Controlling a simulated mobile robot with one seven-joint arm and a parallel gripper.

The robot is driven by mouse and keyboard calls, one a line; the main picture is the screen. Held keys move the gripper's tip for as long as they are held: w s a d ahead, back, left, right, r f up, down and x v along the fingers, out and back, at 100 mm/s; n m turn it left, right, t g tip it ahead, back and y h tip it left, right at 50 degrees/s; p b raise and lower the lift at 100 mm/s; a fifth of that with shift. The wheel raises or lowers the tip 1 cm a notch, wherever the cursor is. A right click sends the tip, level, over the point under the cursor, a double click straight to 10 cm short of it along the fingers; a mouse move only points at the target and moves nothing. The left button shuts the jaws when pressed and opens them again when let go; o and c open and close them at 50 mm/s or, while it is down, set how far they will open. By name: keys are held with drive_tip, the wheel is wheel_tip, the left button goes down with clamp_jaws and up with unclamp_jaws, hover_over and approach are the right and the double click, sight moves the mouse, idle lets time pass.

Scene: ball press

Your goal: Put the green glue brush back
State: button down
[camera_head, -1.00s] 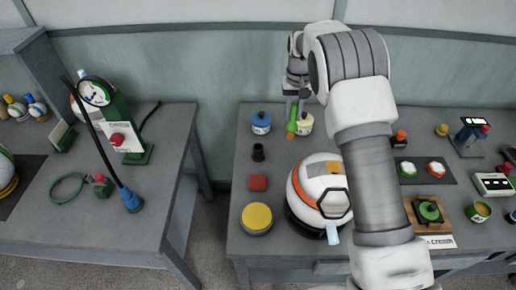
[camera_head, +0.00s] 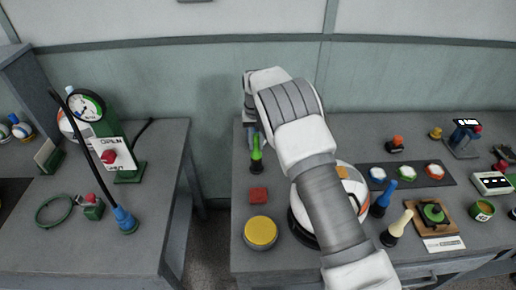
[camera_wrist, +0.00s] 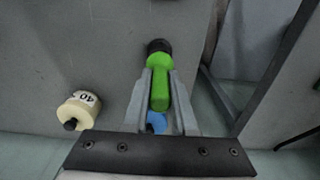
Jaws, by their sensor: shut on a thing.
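The green glue brush (camera_head: 257,148) stands upright at the back left of the right-hand table, with its lower end at a small black holder (camera_head: 256,168). In the wrist view my gripper (camera_wrist: 160,82) is shut on the green brush (camera_wrist: 159,64), one finger on each side of its handle. The black holder (camera_wrist: 158,46) meets the brush's wide end there; I cannot tell how deep the brush sits in it. In the head view my arm's end hides most of the gripper.
In the wrist view, a cream pot (camera_wrist: 78,110) stands left of the brush and a blue thing (camera_wrist: 157,122) shows between the fingers. A red block (camera_head: 258,195), yellow-lidded tin (camera_head: 260,232), white-orange ball (camera_head: 350,188), blue brush (camera_head: 383,198) and cream brush (camera_head: 396,228) are nearby.

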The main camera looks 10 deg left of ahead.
drive_tip(key=shift+f, duration=0.7)
drive_tip(key=shift+f, duration=0.15)
drive_tip(key=c, duration=0.7)
unclamp_jaws()
